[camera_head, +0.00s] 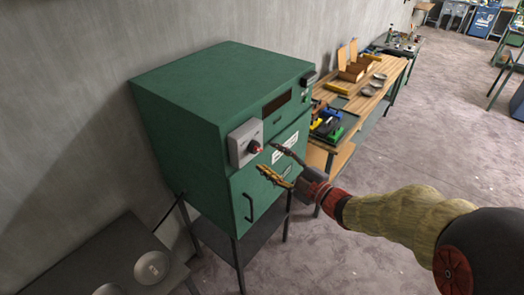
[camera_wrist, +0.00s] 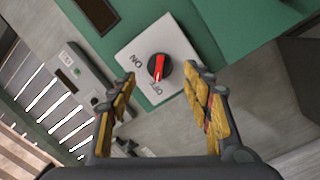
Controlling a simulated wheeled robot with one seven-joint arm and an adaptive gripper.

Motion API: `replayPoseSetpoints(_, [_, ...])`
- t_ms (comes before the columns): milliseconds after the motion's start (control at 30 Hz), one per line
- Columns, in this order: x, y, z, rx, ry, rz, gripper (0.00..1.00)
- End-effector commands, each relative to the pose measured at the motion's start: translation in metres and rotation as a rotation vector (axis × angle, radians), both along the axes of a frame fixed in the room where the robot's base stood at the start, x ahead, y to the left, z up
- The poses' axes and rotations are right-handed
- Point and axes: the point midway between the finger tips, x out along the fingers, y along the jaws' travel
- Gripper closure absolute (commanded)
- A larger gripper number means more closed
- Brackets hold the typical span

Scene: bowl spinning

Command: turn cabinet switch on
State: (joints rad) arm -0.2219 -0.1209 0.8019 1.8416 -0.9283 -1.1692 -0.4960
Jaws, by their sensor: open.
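The green cabinet (camera_head: 180,110) stands against the wall on legs. A grey switch box (camera_head: 243,143) with a red and black knob is mounted on its front. In the wrist view, the switch plate (camera_wrist: 135,50) carries a round black knob with a red bar (camera_wrist: 158,68), with ON and OFF lettering beside it. The red bar runs roughly toward the OFF lettering. My gripper (camera_head: 267,158) is open in front of the cabinet, close to the knob. In the wrist view, the fingertips (camera_wrist: 161,76) lie on either side of the knob. I cannot tell whether they touch it.
A black door handle (camera_head: 249,207) is below the switch. A wooden workbench (camera_head: 385,80) with trays and tools stands to the right. A dark table (camera_head: 110,260) with rounded objects is at the lower left. Open floor (camera_head: 450,130) lies to the right.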

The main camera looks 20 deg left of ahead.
Motion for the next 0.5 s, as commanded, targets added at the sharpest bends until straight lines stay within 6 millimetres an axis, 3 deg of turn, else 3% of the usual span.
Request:
replayPoseSetpoints(200, [0.016, 0.029, 0.000, -0.001, 0.001, 0.002, 0.50])
replayPoseSetpoints(500, [0.025, 0.042, -0.001, -0.001, 0.002, -0.001, 0.50])
